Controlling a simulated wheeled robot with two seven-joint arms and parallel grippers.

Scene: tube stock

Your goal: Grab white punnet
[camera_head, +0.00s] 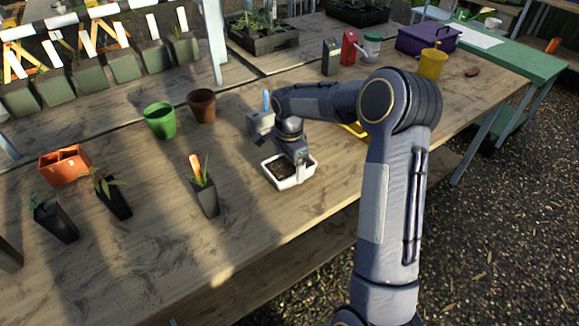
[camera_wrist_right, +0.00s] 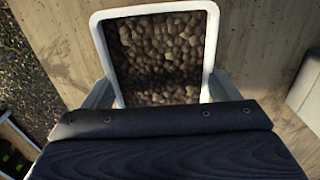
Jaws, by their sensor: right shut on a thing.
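The white punnet (camera_head: 295,184) is a small rectangular tray with a white rim and dark brown contents, on the wooden table in the head view. My right gripper (camera_head: 297,165) reaches down over it and is shut on it. In the right wrist view the punnet's white rim (camera_wrist_right: 212,45) frames brown, pebble-like contents, and the grey fingers of my right gripper (camera_wrist_right: 160,95) show at its left and right sides. The near end of the punnet is hidden behind the gripper body. My left gripper is not in view.
On the wooden table (camera_head: 150,250), a green pot (camera_head: 160,121) and a brown pot (camera_head: 201,106) stand left of my right gripper. A black pot with a plant (camera_head: 206,197) stands left of the punnet. A yellow can (camera_head: 432,64) and purple box (camera_head: 428,38) are at the back right.

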